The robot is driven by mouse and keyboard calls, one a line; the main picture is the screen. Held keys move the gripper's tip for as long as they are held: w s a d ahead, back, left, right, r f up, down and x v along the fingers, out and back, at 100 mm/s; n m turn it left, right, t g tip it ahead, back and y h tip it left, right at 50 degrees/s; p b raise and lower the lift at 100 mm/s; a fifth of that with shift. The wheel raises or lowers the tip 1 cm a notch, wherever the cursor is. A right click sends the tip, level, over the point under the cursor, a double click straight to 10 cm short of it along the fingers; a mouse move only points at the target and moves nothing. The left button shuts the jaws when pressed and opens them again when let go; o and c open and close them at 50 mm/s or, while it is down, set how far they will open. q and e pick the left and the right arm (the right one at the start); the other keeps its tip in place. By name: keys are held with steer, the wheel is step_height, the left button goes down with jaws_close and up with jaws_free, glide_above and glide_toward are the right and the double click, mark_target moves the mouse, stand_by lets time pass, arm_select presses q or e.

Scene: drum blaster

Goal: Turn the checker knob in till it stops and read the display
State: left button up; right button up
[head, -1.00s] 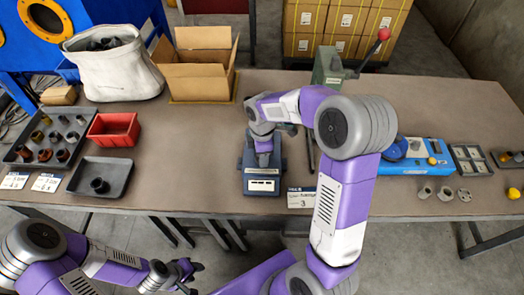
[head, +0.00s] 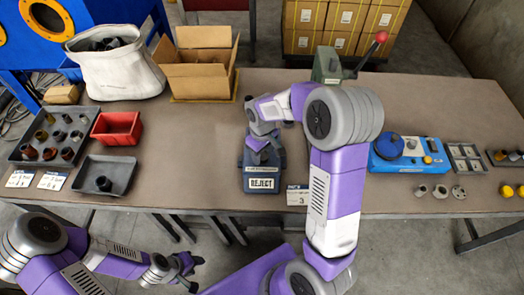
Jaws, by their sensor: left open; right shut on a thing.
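The checker (head: 276,168) is a small dark blue-grey device on the table near its front edge. Its white display (head: 262,184) faces me and reads REJECT. My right gripper (head: 262,153) is shut on the checker knob, on top of the device. The knob itself is hidden by the gripper and wrist. My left gripper (head: 192,270) is open and empty, off the front edge of the table, well below and left of the checker.
A grey tray (head: 115,170) with one dark part, a red bin (head: 117,128) and a rack of bushings (head: 45,152) lie left. An open carton (head: 205,80) and white sack (head: 118,70) stand behind. A lever press (head: 330,66) and blue device (head: 408,163) are right.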

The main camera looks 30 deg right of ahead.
mark_target(262, 155)
steer(key=m, duration=0.3)
steer(key=shift+p, duration=0.3)
stand_by(0.9)
steer(key=o, duration=1.1)
steer(key=shift+c, duration=0.2)
step_height(262, 155, up, 8)
steer(key=shift+f+p, duration=0.2)
steer(key=shift+p, duration=0.75)
